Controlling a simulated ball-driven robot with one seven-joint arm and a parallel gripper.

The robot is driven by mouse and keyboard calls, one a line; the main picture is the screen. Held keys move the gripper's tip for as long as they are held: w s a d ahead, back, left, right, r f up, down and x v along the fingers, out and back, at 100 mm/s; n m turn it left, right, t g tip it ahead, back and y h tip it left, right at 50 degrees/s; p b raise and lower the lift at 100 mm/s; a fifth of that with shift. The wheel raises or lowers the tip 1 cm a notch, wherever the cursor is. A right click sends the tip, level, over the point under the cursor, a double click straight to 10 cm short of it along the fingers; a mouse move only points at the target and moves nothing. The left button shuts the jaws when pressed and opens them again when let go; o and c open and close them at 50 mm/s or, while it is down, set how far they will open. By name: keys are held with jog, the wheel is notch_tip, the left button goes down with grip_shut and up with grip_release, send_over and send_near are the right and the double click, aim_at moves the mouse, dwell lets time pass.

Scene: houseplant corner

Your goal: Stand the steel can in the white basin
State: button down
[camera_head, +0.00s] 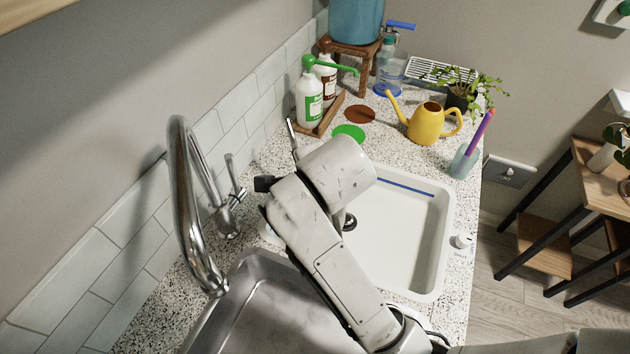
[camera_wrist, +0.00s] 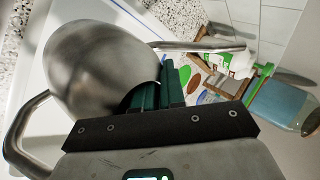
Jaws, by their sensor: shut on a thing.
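The steel can (camera_wrist: 98,65), with a long thin spout and a curved handle, is held in my gripper (camera_wrist: 160,92) in the wrist view. The dark green fingers are shut on it, and the can partly covers them. In the head view my arm hides the gripper and most of the can; a thin metal piece that looks like its spout (camera_head: 292,136) shows beyond the arm. The white basin (camera_head: 437,240) is set in the speckled counter, right of my forearm, with a blue line on its far wall and a dark drain. My arm covers its left part.
A chrome faucet (camera_head: 185,190) rises at the left, beside a steel sink (camera_head: 245,310).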

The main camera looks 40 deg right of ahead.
jog(key=w+d+f+p, duration=0.1)
jog(key=w+d+f, duration=0.3)
jog(key=f, duration=0.6)
jog(key=shift+w+d+p, duration=0.15)
jog(key=shift+d+p, duration=0.25)
jog(key=shift+d, duration=0.85)
jog(key=shift+f, duration=0.1)
jog(key=shift+f, duration=0.15)
jog(key=c, duration=1.2)
grip_release()
jog(key=v, duration=1.2)
jog(key=shift+b, duration=0.35)
